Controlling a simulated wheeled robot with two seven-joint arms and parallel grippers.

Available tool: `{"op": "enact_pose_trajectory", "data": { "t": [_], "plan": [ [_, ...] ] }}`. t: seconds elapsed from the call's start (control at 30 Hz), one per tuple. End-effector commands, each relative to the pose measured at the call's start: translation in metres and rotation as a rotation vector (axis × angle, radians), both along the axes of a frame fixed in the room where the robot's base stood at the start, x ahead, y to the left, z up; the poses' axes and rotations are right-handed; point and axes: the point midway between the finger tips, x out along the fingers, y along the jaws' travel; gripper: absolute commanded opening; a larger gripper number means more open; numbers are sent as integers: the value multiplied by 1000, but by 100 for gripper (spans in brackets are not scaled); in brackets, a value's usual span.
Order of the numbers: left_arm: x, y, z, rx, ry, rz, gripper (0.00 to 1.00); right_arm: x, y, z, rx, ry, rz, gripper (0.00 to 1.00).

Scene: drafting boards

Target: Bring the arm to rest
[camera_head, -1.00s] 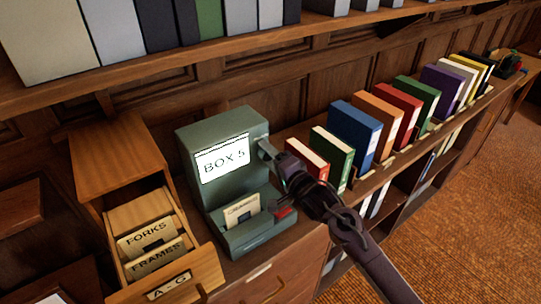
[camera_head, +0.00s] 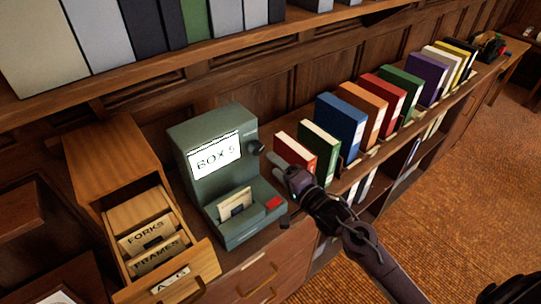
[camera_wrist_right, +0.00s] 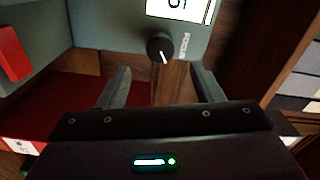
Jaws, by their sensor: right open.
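My right gripper (camera_head: 283,172) is open and empty beside the grey-green reader (camera_head: 228,190), at its right side and apart from it. In the right wrist view, the two fingers of the gripper (camera_wrist_right: 160,85) are spread, with nothing between them. The reader's dark focus knob (camera_head: 254,147) is uncovered; it also shows in the right wrist view (camera_wrist_right: 160,47), beyond the fingertips. My left gripper is not in view.
The red book (camera_head: 297,151) stands close behind my right gripper, in a row of several coloured books. An open card drawer (camera_head: 200,265) juts out left of the reader. A shelf (camera_head: 230,50) overhangs the back. The carpet (camera_head: 450,210) at right is clear.

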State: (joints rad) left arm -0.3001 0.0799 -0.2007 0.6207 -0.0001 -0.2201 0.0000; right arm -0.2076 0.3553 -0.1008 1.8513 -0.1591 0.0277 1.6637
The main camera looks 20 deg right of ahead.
Motion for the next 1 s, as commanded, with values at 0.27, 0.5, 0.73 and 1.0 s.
{"op": "enact_pose_trajectory", "data": {
  "t": [0.27,0.5,0.73,1.0],
  "plan": [
    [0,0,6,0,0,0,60,-10,-4,0,-1,-1,1,60],
    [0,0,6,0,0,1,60,-10,-4,0,-1,-1,0,60],
    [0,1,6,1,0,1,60,-14,-2,-4,-64,24,-17,60],
    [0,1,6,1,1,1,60,-63,3,-38,-634,286,-30,60]
  ]
}}
